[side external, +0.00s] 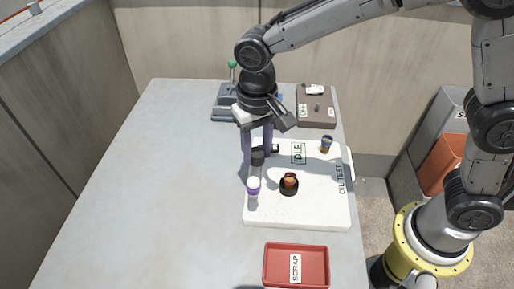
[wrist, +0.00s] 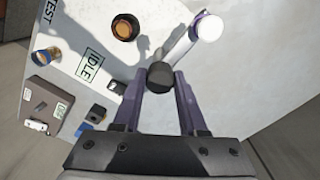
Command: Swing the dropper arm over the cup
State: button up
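The dropper arm is a pale bar with a black knob (side external: 258,157) at one end and a white, purple-ringed head (side external: 253,187) at the other. In the wrist view the knob (wrist: 160,76) lies between the tips of my purple fingers, and the head (wrist: 207,27) is at upper right. My gripper (side external: 257,158) is open, pointing down, with a finger on each side of the knob; contact cannot be told. The cup, dark with orange-brown contents (side external: 289,185), stands right of the head, apart from it. It also shows in the wrist view (wrist: 125,27).
The white OIL TEST board (side external: 315,212) carries an IDLE label (side external: 298,153) and a small blue-orange cup (side external: 326,144). A red SCRAP tray (side external: 296,266) lies in front. A brown box (side external: 316,108) and a green-knobbed lever device (side external: 228,100) stand behind. The table's left side is clear.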

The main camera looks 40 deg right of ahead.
grip_shut()
dwell(1.0)
